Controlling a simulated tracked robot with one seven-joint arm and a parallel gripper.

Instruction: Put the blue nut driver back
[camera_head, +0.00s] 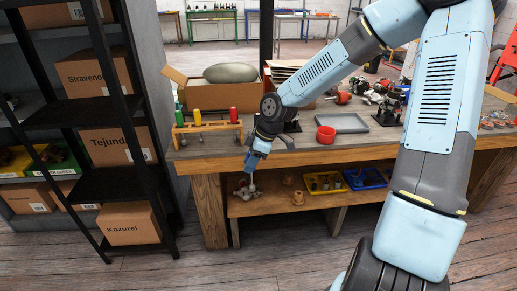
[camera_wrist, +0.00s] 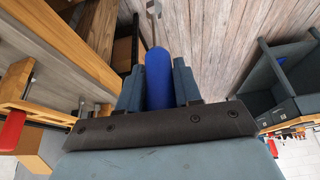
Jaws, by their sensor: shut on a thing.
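The blue nut driver (camera_wrist: 158,80) is held by its handle between the two fingers of my gripper (camera_wrist: 158,92) in the wrist view. Its metal shaft sticks out beyond the fingertips. In the head view my gripper (camera_head: 256,153) points down just in front of the workbench's front edge, to the right of the wooden tool rack (camera_head: 208,126). The rack stands on the bench's left end and holds a green-handled driver (camera_head: 181,118), a yellow-handled driver (camera_head: 197,117) and a red-handled driver (camera_head: 233,115). In the wrist view a red handle (camera_wrist: 12,130) shows at the left.
The workbench (camera_head: 290,155) carries a red round container (camera_head: 325,135), a grey tray (camera_head: 345,122) and several parts to the right. An open cardboard box (camera_head: 215,95) is behind the rack. A black shelf (camera_head: 140,180) stands left. A lower shelf (camera_head: 270,205) holds bins and parts.

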